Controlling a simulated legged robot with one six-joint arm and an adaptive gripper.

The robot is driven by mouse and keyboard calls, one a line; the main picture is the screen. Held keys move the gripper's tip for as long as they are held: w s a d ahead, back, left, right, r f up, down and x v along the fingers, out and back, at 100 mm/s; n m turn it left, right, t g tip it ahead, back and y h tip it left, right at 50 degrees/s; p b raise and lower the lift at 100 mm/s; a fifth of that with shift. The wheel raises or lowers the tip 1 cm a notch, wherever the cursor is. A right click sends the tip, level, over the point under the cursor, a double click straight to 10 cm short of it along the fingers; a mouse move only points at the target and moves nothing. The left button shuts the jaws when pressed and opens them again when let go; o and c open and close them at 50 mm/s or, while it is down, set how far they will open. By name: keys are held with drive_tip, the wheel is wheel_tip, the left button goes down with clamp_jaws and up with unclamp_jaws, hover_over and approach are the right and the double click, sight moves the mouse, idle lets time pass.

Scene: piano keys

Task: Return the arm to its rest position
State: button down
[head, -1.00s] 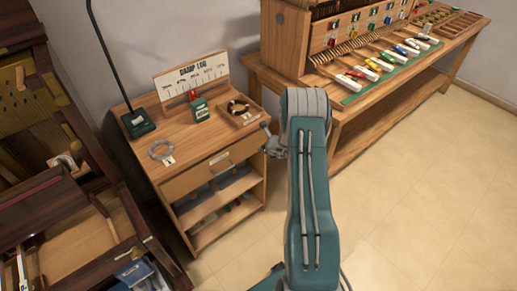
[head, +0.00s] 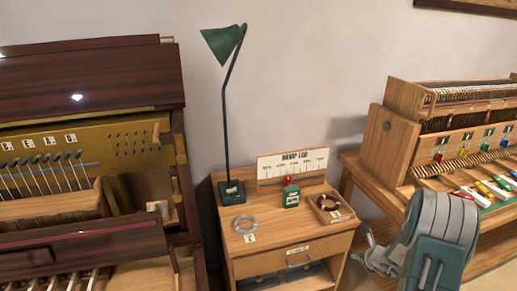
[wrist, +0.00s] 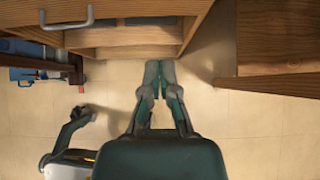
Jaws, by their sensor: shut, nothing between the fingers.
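My arm (head: 442,240) shows at the lower right of the head view, folded in front of the long bench. My gripper (head: 365,252) is left of the arm link, beside the right side of the small cabinet. In the wrist view my gripper (wrist: 160,72) points toward the cabinet front, with its two fingertips together and nothing between them. Pale floor shows below and around it. I cannot tell from these views whether the gripper touches the cabinet.
The small cabinet (head: 290,267) holds a green lamp (head: 222,43), a metal ring (head: 245,224), a green-and-red box (head: 291,197) and a tray (head: 332,208). A dark piano (head: 90,85) stands left. The bench (head: 350,184) with coloured keys stands right. Floor (wrist: 245,135) is clear at the wrist view's right.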

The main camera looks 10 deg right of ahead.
drive_tip(key=s+a+r+n+g+y, duration=0.1)
drive_tip(key=s+a+r+n+y, duration=0.1)
drive_tip(key=a+r+n, duration=0.75)
drive_tip(key=s+a+r+n+g+y, duration=0.1)
drive_tip(key=a+r+n+y, duration=0.1)
drive_tip(key=a+r+n, duration=0.8)
drive_tip(key=s+a+r+n+g+h, duration=0.1)
drive_tip(key=s+a+r+n+g, duration=0.1)
drive_tip(key=s+a+r+n, duration=0.7)
drive_tip(key=s+r+n+h, duration=0.1)
drive_tip(key=s+n+h, duration=0.1)
drive_tip(key=s, duration=0.5)
drive_tip(key=s+a+r+n+h, duration=0.1)
drive_tip(key=s+r+n, duration=0.1)
drive_tip(key=s+n, duration=0.2)
drive_tip(key=s, duration=0.3)
drive_tip(key=shift+s+a+r+t+h, duration=0.15)
drive_tip(key=shift+s+r+t+h, duration=0.15)
drive_tip(key=shift+s+h, duration=0.1)
